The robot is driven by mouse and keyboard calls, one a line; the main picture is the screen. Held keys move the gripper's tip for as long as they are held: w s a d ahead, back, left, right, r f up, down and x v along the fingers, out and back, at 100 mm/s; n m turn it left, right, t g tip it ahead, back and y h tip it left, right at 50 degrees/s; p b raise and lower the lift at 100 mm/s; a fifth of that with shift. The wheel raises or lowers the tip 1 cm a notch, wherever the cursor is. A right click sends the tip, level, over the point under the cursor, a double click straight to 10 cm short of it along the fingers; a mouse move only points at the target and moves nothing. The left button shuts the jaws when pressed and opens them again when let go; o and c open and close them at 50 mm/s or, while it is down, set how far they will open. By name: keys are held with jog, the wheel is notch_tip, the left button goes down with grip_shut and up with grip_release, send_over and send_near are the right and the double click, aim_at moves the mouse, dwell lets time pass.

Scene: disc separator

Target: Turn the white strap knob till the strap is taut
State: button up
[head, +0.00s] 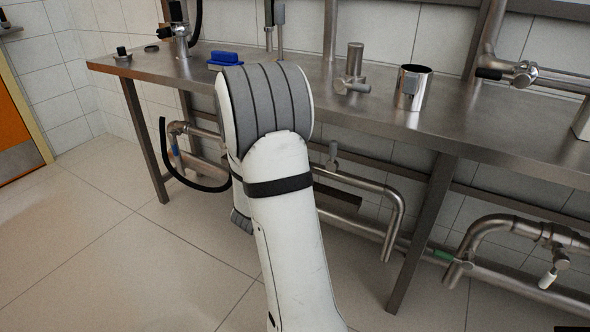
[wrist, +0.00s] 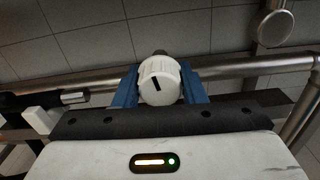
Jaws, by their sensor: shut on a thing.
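The white strap knob (wrist: 160,81) is in the middle of the wrist view, its round face with a black mark turned toward the camera. My gripper (wrist: 160,88) has its two blue fingers on either side of the knob, shut on it. The black mark on the knob's face is tilted. The strap cannot be made out in either view. In the head view my own arm hides the gripper and the knob.
A steel table (head: 500,128) runs across the head view, with a blue brush (head: 224,58), a steel cup (head: 412,88) and a valve fitting (head: 352,75) on it. Steel pipes (head: 395,215) run below it. In the wrist view a pipe (wrist: 255,66) passes behind the fingers. The floor at left is clear.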

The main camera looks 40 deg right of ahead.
jog(key=o, duration=1)
jog(key=p+v, duration=0.1)
jog(key=v, duration=0.6)
jog(key=shift+s+a, duration=0.2)
jog(key=shift+a, duration=0.2)
